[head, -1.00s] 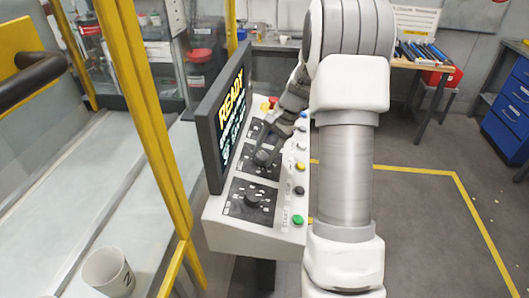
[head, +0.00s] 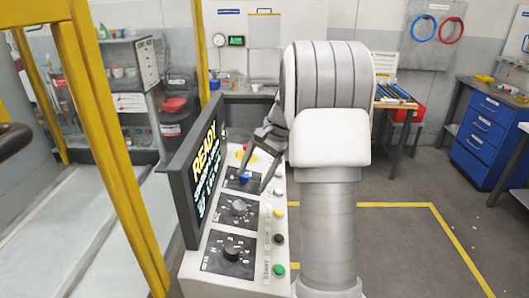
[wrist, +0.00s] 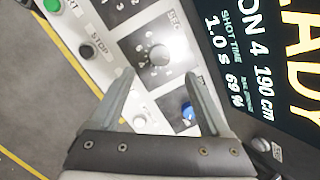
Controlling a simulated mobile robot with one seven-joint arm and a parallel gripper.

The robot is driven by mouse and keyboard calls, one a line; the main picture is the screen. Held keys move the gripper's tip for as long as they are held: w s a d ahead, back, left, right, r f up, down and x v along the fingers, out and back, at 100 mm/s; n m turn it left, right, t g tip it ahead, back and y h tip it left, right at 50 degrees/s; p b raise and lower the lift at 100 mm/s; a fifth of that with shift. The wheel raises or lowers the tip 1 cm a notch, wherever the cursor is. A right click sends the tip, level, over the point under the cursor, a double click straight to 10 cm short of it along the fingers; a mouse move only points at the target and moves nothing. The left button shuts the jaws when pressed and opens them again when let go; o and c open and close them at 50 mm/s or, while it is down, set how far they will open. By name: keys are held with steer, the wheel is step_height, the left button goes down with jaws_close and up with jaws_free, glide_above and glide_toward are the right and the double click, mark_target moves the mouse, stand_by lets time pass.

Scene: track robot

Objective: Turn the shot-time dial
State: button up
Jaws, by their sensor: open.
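The control panel (head: 215,268) has three knobs on black plates in a column beside the screen. The middle knob (head: 238,207) has numbers around it and a label that seems to read SEC; in the wrist view this dial (wrist: 159,55) lies just beyond my fingertips, under a bright glare. The far knob is blue (head: 244,179) and shows between my fingers in the wrist view (wrist: 187,112). My gripper (head: 254,182) is open and empty above the far plate, apart from the middle dial.
The screen (head: 205,160) stands upright close along the panel's left; in the wrist view its text (wrist: 232,45) includes SHOT TIME 1.0 s. Several coloured buttons, such as a green one (head: 279,270), line the right edge. A yellow post (head: 118,160) stands to the left.

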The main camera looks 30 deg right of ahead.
steer(key=v, duration=0.8)
steer(key=shift+a, duration=0.1)
